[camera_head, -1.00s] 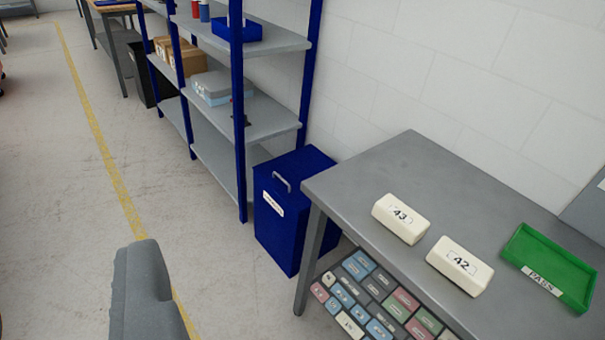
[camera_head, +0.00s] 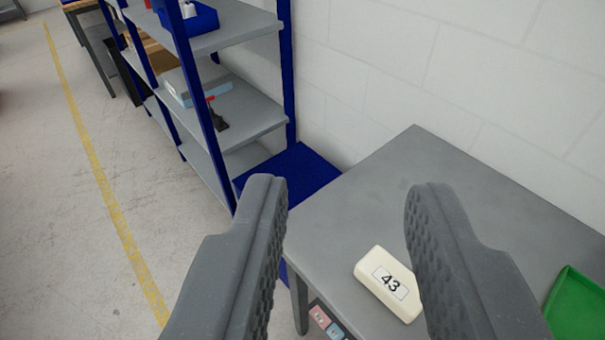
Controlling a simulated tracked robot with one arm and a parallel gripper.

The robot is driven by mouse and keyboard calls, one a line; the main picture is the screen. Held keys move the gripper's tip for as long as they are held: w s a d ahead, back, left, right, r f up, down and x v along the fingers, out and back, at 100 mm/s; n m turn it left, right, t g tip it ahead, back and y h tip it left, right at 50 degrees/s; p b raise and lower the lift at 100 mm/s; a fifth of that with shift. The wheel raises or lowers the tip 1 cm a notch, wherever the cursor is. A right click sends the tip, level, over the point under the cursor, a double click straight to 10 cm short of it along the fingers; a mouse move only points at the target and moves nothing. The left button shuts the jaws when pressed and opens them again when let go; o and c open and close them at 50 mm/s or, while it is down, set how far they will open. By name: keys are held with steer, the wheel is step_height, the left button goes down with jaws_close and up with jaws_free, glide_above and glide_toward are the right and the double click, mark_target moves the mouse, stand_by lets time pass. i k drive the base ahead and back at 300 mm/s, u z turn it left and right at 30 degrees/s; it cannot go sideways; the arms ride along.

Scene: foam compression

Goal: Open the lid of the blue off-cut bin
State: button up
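The blue off-cut bin (camera_head: 305,170) stands on the floor between the shelf rack and the grey table, against the wall. Its flat blue lid is down. My left finger hides most of its front, and the handle on it is out of sight. My gripper (camera_head: 340,190) is open and empty, with its two grey fingers wide apart. The left finger overlaps the bin in the picture; the right finger is over the table. The gripper appears nearer to the camera than the bin, not touching it.
The blue-framed shelf rack (camera_head: 205,95) stands left of the bin. Open floor (camera_head: 60,220) with a yellow line lies at left.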

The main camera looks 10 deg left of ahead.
mark_target(305, 173)
steer(key=u, duration=0.2)
steer(key=i, duration=0.95)
steer(key=u, duration=0.65)
steer(key=i, duration=0.3)
steer(key=u, duration=0.4)
